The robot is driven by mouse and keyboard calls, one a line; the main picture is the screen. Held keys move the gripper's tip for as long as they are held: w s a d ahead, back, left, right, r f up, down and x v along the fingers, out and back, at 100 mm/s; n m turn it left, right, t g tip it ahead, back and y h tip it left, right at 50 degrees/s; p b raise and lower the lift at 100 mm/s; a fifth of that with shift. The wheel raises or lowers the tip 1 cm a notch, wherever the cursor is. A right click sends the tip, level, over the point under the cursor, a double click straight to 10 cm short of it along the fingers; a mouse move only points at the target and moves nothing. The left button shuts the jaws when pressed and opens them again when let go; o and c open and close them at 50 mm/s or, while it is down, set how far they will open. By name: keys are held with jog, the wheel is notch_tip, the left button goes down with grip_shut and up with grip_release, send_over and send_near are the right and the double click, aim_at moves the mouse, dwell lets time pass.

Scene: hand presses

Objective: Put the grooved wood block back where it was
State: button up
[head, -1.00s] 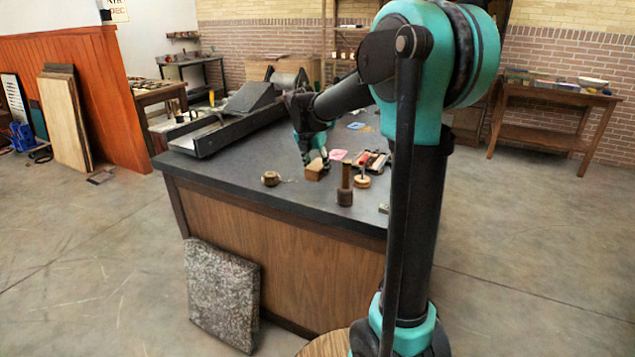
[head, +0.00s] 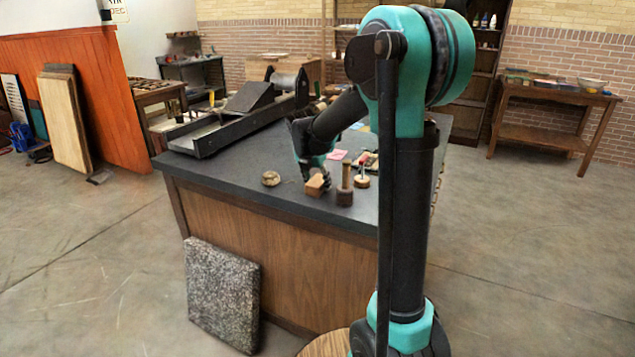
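The grooved wood block (head: 315,186) is a small light-brown block near the front edge of the dark-topped table, between a round wooden piece and an upright wooden-handled tool. My gripper (head: 317,175) points down at it from above and behind, with its dark fingers at the block's upper end. The fingers appear shut on the block, which looks slightly tilted. The groove is too small to make out. I cannot tell whether the block touches the tabletop (head: 230,168).
The round wooden piece (head: 271,178) lies left of the block. The upright handled tool (head: 345,186) stands close on its right, with a smaller wooden-based tool (head: 362,178) beyond. A press (head: 235,118) fills the table's back left. A stone slab (head: 222,295) leans against the table front.

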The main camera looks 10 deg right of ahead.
jog(key=shift+o, duration=1.2)
jog(key=shift+r, duration=0.1)
jog(key=v, duration=1.2)
